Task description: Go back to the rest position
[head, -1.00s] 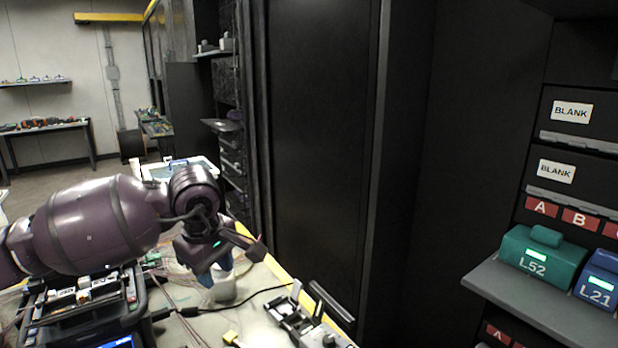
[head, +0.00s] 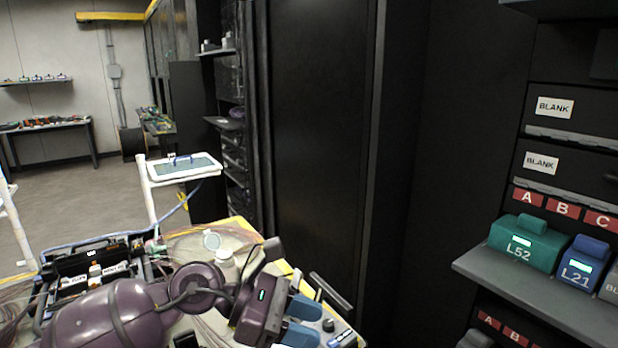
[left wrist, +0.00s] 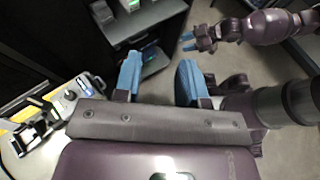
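My left gripper (head: 302,321) is at the bottom of the head view, its two blue fingers pointing right, above the table beside a small grey-and-black device (head: 340,338). In the left wrist view the same gripper (left wrist: 158,80) has its fingers wide apart with nothing between them. My right gripper (left wrist: 187,42) shows small in the left wrist view, with its two blue fingertips a little apart and nothing visible between them. It is not in the head view.
A white container (head: 225,258) stands behind my left arm. A black splicer-like machine (head: 80,275) is at left. Dark cabinets (head: 320,150) stand behind the table. A shelf (head: 540,300) at right holds a green L52 module (head: 527,243) and a blue L21 module (head: 584,262).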

